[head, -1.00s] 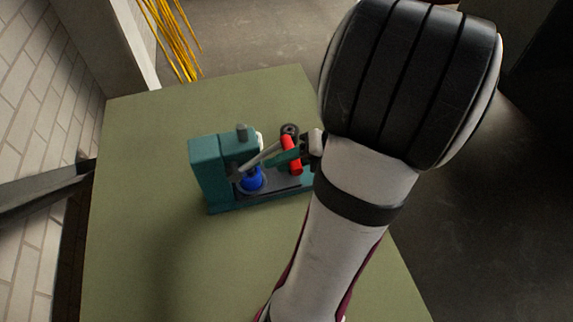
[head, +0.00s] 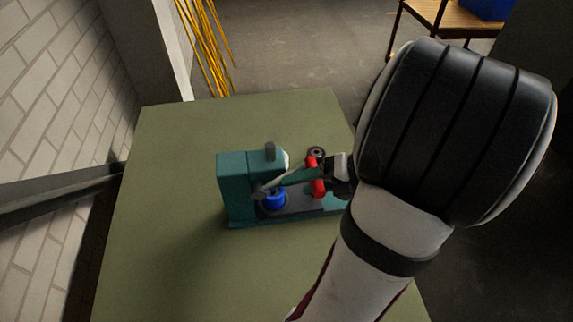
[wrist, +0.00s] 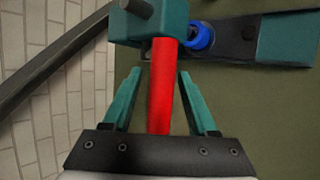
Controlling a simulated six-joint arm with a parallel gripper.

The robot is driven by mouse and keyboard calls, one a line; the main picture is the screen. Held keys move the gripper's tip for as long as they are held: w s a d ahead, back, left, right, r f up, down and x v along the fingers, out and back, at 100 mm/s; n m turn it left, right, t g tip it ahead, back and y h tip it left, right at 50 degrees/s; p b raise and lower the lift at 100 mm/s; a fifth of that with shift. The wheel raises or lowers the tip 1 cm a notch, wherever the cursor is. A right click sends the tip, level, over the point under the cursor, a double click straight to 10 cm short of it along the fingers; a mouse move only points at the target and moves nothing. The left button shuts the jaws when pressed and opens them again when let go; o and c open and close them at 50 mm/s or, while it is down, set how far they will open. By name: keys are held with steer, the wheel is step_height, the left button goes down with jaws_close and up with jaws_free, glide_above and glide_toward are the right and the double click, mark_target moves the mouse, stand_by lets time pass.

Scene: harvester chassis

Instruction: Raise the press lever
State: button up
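The press (head: 236,188) is a teal machine on the green table top, with a dark base plate. A grey lever (head: 288,181) runs from its side, sloping up to the right, to a red handle (head: 317,178). My gripper (head: 316,172) is at the red handle, coming from the right. In the wrist view, the red handle (wrist: 162,95) lies lengthwise between the two teal fingers of my gripper (wrist: 159,73). Gaps show beside the handle, so the fingers look open around it. The handle's far end meets the teal press body (wrist: 170,22) in this view.
A blue cylinder (head: 274,202) sits under the press head. The green table (head: 180,260) is clear to the left and front. A white brick wall (head: 60,110) stands left; yellow rods (head: 207,50) are behind.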

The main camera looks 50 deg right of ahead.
steer(key=v, duration=1.5)
steer(key=shift+s+r, duration=0.25)
steer(key=shift+s, duration=0.05)
steer(key=shift+w, duration=0.1)
